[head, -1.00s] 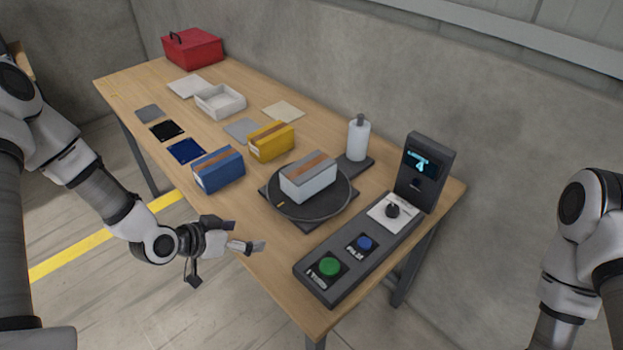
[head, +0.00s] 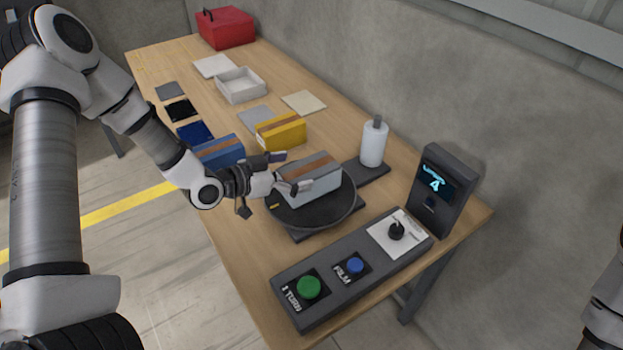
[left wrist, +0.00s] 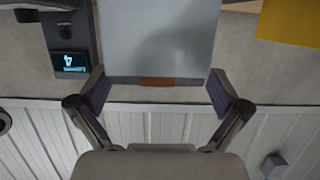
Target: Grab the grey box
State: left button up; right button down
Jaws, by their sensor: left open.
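The grey box (head: 318,187) with a brown strip along its top sits on the round black turntable (head: 340,211). My left gripper (head: 290,171) is open at the box's left end, with one finger on its far side and one on its near side. In the left wrist view the grey box (left wrist: 158,38) fills the space ahead of the open left gripper (left wrist: 158,88), its edge lying between the two fingertips. I cannot tell whether a finger touches it. My right gripper is out of view.
A blue box (head: 221,152) stands left of my left gripper and a yellow box (head: 282,132) behind it. A white bottle (head: 373,143) stands behind the turntable. A red case (head: 226,29) stands far back.

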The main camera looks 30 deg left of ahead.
aim_at(309, 168)
pick_arm(q)
jog(key=x, duration=0.4)
jog(key=shift+d, duration=0.2)
jog(key=shift+s+r, duration=0.1)
jog(key=shift+s, duration=0.1)
jog(key=c, duration=1.7)
jog(key=shift+r, duration=0.1)
